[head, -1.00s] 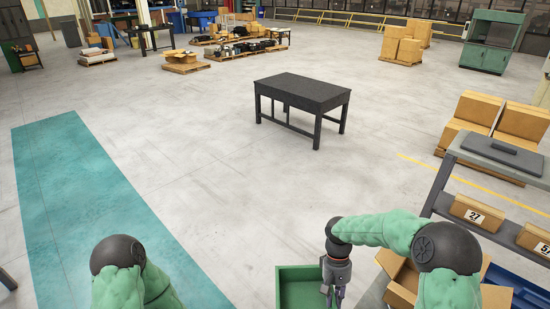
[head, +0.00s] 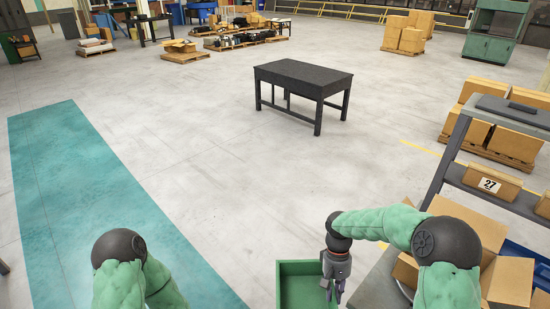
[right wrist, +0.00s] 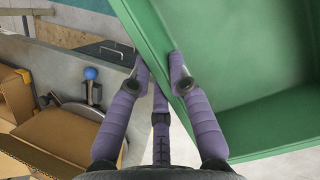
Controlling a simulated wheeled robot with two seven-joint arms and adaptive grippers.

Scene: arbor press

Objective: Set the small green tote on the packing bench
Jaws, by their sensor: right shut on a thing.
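The small green tote (head: 300,292) is at the bottom centre of the head view, cut off by the frame edge. Its green wall and inside (right wrist: 260,110) fill the right of the right wrist view. A black bench (head: 303,78) stands on open floor ahead, with a bare top. My left arm shows at lower left, but its gripper is out of view.
A grey shelf rack (head: 446,165) with numbered boxes stands at right. An open cardboard box (head: 475,228) sits close beside my right arm. Stacked boxes on a pallet (head: 505,130) are behind the rack. The floor (head: 210,170) between me and the bench is clear.

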